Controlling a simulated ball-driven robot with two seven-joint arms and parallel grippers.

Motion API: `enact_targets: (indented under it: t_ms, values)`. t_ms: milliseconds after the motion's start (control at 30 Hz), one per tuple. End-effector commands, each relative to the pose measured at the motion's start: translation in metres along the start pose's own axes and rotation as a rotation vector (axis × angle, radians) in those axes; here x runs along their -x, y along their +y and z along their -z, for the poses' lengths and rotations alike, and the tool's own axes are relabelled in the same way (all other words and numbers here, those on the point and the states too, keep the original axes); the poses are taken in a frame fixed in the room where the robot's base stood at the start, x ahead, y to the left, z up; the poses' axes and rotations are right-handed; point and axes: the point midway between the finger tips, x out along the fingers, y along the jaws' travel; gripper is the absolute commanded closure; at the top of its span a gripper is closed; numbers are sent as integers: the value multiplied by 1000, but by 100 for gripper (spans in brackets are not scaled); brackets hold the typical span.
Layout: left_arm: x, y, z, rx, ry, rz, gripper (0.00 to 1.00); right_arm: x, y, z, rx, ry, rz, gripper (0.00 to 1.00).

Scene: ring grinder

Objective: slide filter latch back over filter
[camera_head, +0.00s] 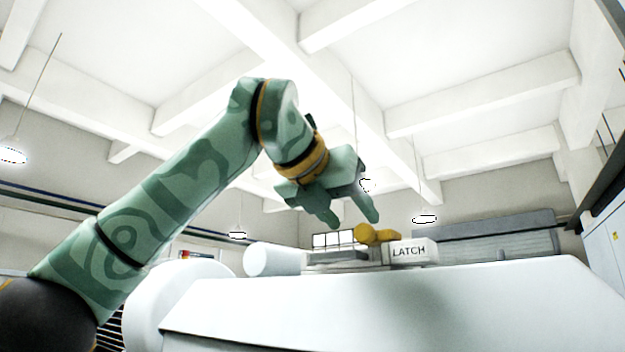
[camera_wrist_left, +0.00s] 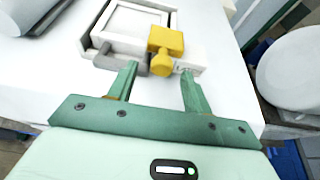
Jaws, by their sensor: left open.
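The filter latch is a yellow piece (camera_head: 375,234) on top of the white machine, beside a white block labelled "LATCH" (camera_head: 409,252). In the left wrist view the yellow latch (camera_wrist_left: 165,48) lies at the right edge of a pale square filter frame (camera_wrist_left: 128,24). My left gripper (camera_head: 350,222) is open and empty, above and a little left of the latch in the head view. In the wrist view its two fingers (camera_wrist_left: 158,76) point toward the frame's near edge, with the yellow latch ahead between them. Contact cannot be told. My right gripper is not in view.
The white machine top (camera_head: 400,300) is broad and mostly bare. A grey ribbed unit (camera_head: 490,238) is behind on the right. A large white rounded body (camera_wrist_left: 292,70) is at the wrist view's right.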

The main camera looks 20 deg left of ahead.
Motion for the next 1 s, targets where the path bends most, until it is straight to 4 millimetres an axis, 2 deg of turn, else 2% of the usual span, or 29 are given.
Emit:
enact_targets:
  t_ms: [33,200,400,600,1000]
  values:
    - [15,0,2,1,-6,0,50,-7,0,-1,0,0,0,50]
    - [63,2,1,3,-6,-2,50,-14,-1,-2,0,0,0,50]
    - [105,3,1,4,-4,-1,50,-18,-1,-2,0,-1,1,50]
    - [123,4,0,4,-2,-1,50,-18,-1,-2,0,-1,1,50]
    - [124,3,0,3,-2,-1,50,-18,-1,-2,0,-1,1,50]
